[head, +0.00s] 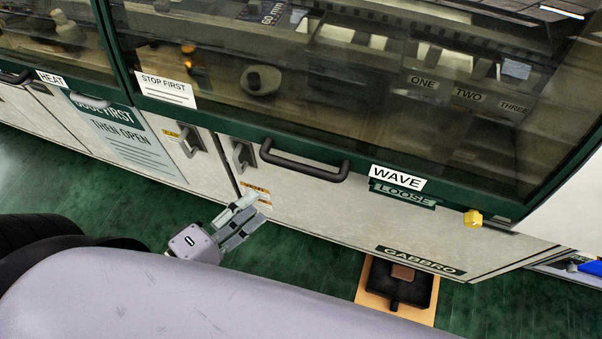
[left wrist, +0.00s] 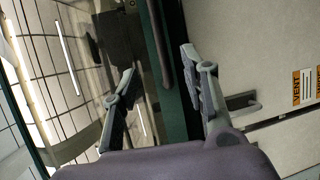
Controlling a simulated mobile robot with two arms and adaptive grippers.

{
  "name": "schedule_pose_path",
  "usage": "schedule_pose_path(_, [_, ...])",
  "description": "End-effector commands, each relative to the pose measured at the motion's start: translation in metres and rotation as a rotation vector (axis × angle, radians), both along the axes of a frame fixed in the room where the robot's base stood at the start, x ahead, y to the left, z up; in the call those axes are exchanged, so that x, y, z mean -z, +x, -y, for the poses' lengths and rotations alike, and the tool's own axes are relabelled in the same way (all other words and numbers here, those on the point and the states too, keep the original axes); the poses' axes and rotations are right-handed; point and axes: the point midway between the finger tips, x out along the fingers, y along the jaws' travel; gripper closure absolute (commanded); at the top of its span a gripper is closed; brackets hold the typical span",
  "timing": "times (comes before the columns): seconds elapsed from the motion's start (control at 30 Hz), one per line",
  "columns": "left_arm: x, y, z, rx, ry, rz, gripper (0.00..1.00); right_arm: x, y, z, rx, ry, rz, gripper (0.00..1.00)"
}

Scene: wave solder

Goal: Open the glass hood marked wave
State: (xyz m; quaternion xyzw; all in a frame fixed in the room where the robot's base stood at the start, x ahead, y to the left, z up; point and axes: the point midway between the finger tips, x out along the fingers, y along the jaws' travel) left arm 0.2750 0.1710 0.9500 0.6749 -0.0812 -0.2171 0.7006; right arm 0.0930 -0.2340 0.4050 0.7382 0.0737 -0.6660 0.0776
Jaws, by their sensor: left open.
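The glass hood marked WAVE (head: 350,85) is down, its dark green lower frame along the top of the pale cabinet front in the head view. A black bar handle (head: 305,168) is on this frame, left of the WAVE label (head: 397,178). My left gripper (head: 256,206) is open and empty, below and left of the handle in the head view. In the left wrist view its two fingers (left wrist: 159,62) are spread, with a dark bar and the green frame seen between them. Contact with the handle is not visible. My right gripper is not in view.
Small latches (head: 243,156) are on the cabinet front. A yellow knob (head: 473,218) is at the right. A tan-edged black tray (head: 372,303) lies low at the cabinet's foot.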

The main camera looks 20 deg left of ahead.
Motion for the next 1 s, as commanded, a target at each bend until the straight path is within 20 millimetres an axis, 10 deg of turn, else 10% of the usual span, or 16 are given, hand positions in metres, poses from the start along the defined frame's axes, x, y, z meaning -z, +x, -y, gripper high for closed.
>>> schedule_pose_path(1.0, [0.026, 0.130, 0.060, -0.001, 0.002, 0.000, 0.59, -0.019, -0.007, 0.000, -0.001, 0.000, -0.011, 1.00])
